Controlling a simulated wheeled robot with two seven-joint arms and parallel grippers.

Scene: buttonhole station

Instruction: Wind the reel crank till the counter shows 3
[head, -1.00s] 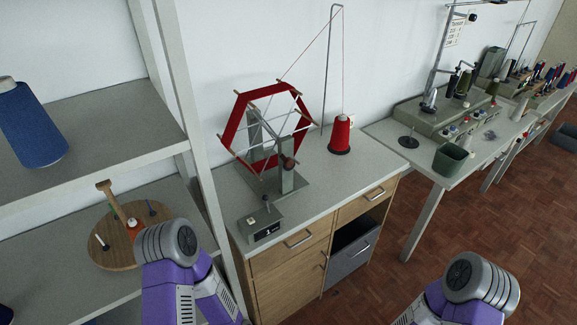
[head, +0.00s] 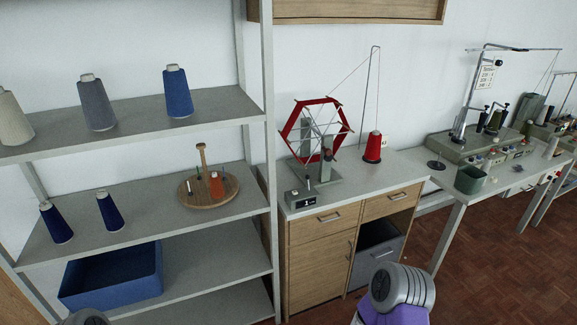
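The reel (head: 302,128), a hexagonal frame wound with red thread, stands on the cabinet top (head: 372,181) in the head view. Its crank appears as a small dark knob (head: 327,154) at the reel's hub, too small to make out well. The counter (head: 306,198) is a small grey box with a dark display at the cabinet's front left; its digit is not readable. A red thread cone (head: 373,147) stands right of the reel, its thread running up over a wire stand. Parts of my arms show at the bottom edge, well away from the reel. Neither gripper's fingers are in view.
A grey shelf unit (head: 132,111) with thread cones, a round wooden spool stand (head: 208,193) and a blue bin (head: 115,277) stands left of the cabinet. A worktable (head: 452,186) with machines and a green bin (head: 470,180) is at right. The floor in front is partly open.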

